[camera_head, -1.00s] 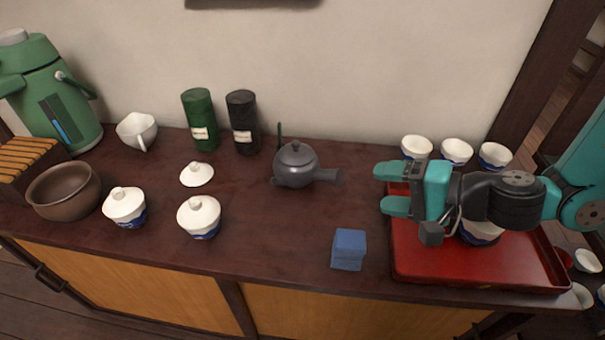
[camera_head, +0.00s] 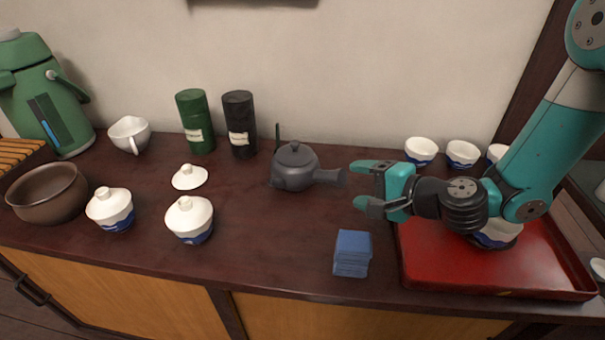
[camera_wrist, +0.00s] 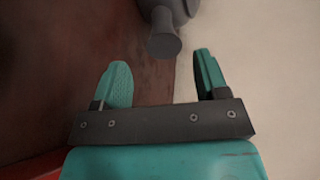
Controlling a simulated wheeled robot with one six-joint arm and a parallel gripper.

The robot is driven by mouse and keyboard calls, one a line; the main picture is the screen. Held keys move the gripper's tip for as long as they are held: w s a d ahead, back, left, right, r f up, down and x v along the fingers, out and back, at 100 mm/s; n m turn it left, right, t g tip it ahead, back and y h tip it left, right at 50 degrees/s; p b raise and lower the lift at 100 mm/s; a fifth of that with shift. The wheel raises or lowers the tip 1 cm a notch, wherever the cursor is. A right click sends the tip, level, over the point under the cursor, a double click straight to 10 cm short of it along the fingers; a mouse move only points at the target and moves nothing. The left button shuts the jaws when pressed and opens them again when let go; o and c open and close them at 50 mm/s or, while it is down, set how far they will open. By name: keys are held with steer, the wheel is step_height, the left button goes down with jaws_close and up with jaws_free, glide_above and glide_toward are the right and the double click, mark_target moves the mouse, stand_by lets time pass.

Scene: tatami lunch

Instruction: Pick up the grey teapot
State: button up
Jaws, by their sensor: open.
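The grey teapot (camera_head: 295,168) stands upright on the dark wooden counter, lid on, its side handle pointing right toward my gripper. My gripper (camera_head: 357,184) is open and empty, just right of the handle's end, with its fingers pointing left. In the wrist view the teapot's handle (camera_wrist: 164,38) and part of its body show at the top, ahead of and between the open fingers of my gripper (camera_wrist: 163,78). The handle is apart from the fingers there. Most of the teapot's body is outside the wrist view.
A red tray (camera_head: 490,277) lies under my arm at right, with a bowl on it. White cups (camera_head: 421,152) stand behind it. Blue cloths (camera_head: 352,253) lie in front. A black canister (camera_head: 240,125) and a green canister (camera_head: 196,121) stand behind left; lidded cups (camera_head: 189,220) are at left.

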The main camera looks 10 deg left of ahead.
mark_target(328, 176)
steer(key=x, duration=0.3)
steer(key=shift+w+a, duration=0.1)
steer(key=shift+a, duration=0.05)
steer(key=shift+p+x, duration=0.55)
steer(key=shift+x, duration=2.1)
steer(key=shift+r, duration=0.15)
jaws_close()
